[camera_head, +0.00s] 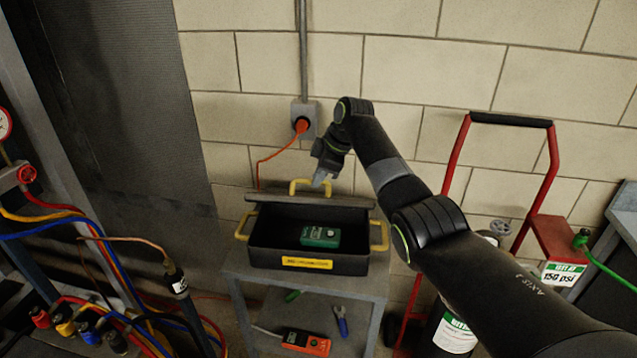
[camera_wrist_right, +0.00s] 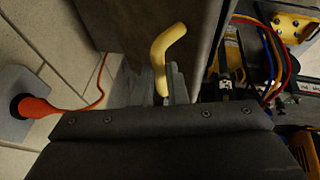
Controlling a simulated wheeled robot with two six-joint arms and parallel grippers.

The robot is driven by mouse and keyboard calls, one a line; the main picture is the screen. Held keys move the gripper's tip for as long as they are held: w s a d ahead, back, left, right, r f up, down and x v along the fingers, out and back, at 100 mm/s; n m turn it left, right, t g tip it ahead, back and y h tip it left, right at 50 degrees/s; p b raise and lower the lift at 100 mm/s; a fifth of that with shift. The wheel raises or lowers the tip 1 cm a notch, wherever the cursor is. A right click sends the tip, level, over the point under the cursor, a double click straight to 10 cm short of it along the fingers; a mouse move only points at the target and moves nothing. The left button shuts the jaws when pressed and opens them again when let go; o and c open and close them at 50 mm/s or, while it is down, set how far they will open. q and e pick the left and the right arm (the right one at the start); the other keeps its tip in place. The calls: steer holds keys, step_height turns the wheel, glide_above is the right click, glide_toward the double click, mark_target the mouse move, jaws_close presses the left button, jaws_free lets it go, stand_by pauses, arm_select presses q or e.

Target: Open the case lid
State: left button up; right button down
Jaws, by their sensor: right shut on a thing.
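The dark case (camera_head: 270,245) stands on a small grey cart, with yellow handles at its sides and a yellow label on its front. Its lid (camera_head: 310,199) is raised at the back, so the inside shows. A green device (camera_head: 320,237) lies in the case. My right gripper (camera_head: 322,178) is at the yellow lid handle (camera_head: 300,186) behind the case. In the right wrist view my right gripper (camera_wrist_right: 162,85) has its fingers on both sides of the yellow handle (camera_wrist_right: 168,42) and is shut on it. My left gripper is not in view.
An orange plug (camera_head: 301,125) with a cord is in the wall outlet behind the case. The cart (camera_head: 235,262) has a lower shelf with an orange meter (camera_head: 305,342) and tools. A red hand truck (camera_head: 545,180) stands right, hoses (camera_head: 90,240) hang left.

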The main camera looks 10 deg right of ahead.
steer(key=shift+w+d, duration=0.25)
steer(key=shift+w, duration=0.2)
stand_by(0.4)
steer(key=c, duration=1.8)
jaws_free()
steer(key=shift+o, duration=1.4)
steer(key=shift+w+f, duration=0.15)
steer(key=shift+w, duration=0.1)
steer(key=shift+o, duration=0.3)
steer(key=shift+w, duration=0.15)
steer(key=shift+r, duration=0.25)
steer(key=b+v, duration=0.2)
steer(key=v, duration=1.5)
steer(key=shift+b, duration=0.4)
